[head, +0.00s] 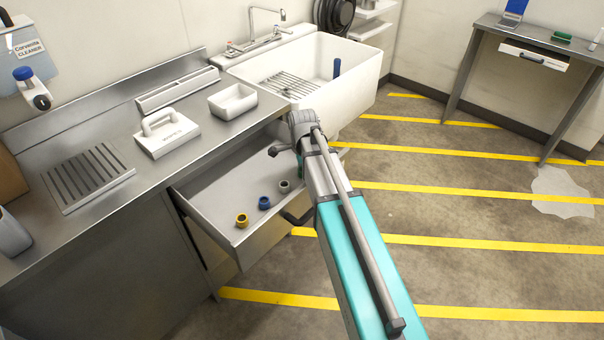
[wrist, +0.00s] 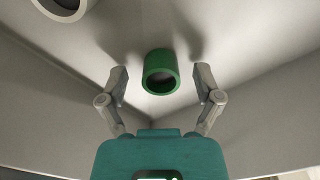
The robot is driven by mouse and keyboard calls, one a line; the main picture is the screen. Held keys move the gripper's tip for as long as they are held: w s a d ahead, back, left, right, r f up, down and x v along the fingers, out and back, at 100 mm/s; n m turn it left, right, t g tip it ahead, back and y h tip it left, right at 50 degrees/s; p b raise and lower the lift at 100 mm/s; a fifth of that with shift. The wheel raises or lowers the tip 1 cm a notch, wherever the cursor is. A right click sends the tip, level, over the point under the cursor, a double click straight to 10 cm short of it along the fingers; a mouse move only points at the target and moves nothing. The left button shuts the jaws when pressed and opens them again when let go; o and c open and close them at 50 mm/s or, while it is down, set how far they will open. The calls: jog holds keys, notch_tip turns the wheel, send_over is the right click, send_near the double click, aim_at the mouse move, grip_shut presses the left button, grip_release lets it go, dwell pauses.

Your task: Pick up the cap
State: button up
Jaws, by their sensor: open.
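In the wrist view a green ring-like cap (wrist: 160,72) sits in the drawer, between the two fingers of my gripper (wrist: 162,78). The fingers are open, with a gap on each side of the cap. A pale grey cap (wrist: 62,8) is partly cut off at the upper left. In the head view a yellow cap (head: 241,220), a blue cap (head: 264,203) and the pale grey cap (head: 284,186) stand in a row in the open drawer (head: 215,181). My arm largely hides the drawer's right end there, so the green cap is not clear.
The drawer walls (wrist: 255,105) rise close around my gripper. A side table (head: 530,38) stands at the far right. The striped floor between is open.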

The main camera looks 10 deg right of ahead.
jog(key=c, duration=0.9)
jog(key=shift+r, duration=0.15)
notch_tip(320, 180, up, 10)
jog(key=p, duration=1)
dwell(0.6)
